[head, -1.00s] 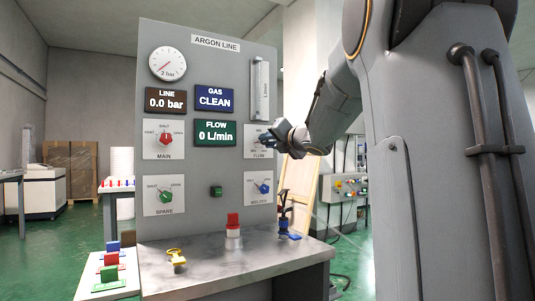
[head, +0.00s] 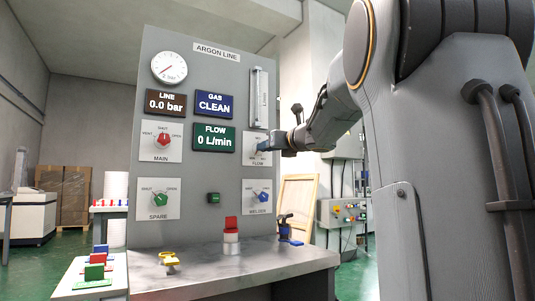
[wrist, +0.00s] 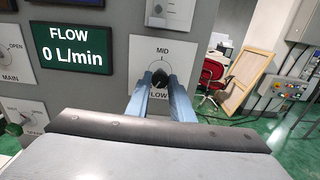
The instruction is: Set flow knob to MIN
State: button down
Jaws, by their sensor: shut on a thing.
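The flow knob (wrist: 160,79) is a small dark knob on the white FLOW plate (wrist: 178,55), right of the flow display. MID shows at the top of the plate in the wrist view. My gripper (wrist: 160,82) is shut on the knob, with one blue-grey finger on each side. In the head view my gripper (head: 265,146) reaches the FLOW plate (head: 251,137) from the right and hides most of the knob. I cannot tell which mark the knob points to. The green flow display (head: 214,138) reads 0 L/min.
The grey panel also carries a red MAIN knob (head: 163,140), a green SPARE knob (head: 159,199) and a blue WELDER knob (head: 263,197).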

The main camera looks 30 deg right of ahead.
dwell(0.4)
jog(key=c, duration=1.6)
grip_release()
jog(key=shift+o, duration=0.2)
jog(key=s, duration=0.7)
jog(key=shift+s+d, duration=0.15)
jog(key=shift+s, duration=0.25)
